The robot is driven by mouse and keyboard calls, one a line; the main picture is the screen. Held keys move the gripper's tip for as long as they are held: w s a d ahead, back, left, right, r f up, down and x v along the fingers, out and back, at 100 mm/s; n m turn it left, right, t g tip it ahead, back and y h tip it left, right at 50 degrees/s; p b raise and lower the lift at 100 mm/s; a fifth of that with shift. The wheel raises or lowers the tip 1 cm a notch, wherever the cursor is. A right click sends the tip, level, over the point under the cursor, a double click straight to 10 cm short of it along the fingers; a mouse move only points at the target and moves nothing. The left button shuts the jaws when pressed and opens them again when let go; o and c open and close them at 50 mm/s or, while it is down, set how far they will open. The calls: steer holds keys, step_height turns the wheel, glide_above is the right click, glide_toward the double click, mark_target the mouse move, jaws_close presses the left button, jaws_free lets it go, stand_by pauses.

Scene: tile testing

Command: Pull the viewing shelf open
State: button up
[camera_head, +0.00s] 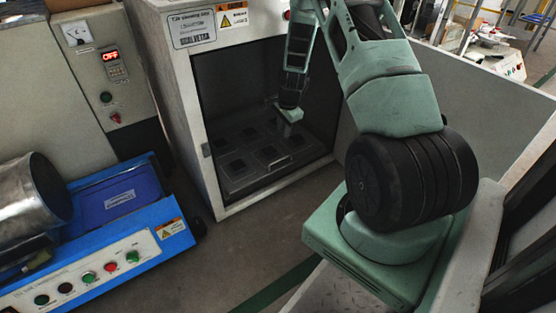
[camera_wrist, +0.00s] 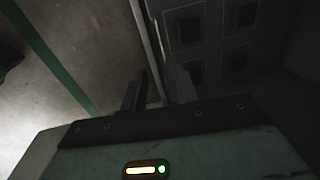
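The viewing shelf (camera_head: 268,174) is a grey panel with several dark square recesses, low inside the open white cabinet. It appears to lie within the cabinet frame. My gripper (camera_head: 285,134) reaches in from above, over the shelf's front right part. In the wrist view, the shelf (camera_wrist: 210,62) fills the dark upper right, and its pale front edge runs down towards the space between my fingers (camera_wrist: 157,82). The two fingers stand apart. Shadow hides whether either finger touches the edge.
The white cabinet frame (camera_head: 207,158) surrounds the opening closely on both sides. A blue machine (camera_head: 150,240) with buttons and a metal cylinder (camera_head: 30,200) stands at left. The grey floor (camera_head: 240,232) before the cabinet is clear, with a green stripe (camera_head: 280,287).

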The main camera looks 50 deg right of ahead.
steer(key=b, duration=0.9)
glide_above(278, 168)
step_height(278, 168, down, 16)
steer(key=shift+f, duration=0.2)
jaws_close()
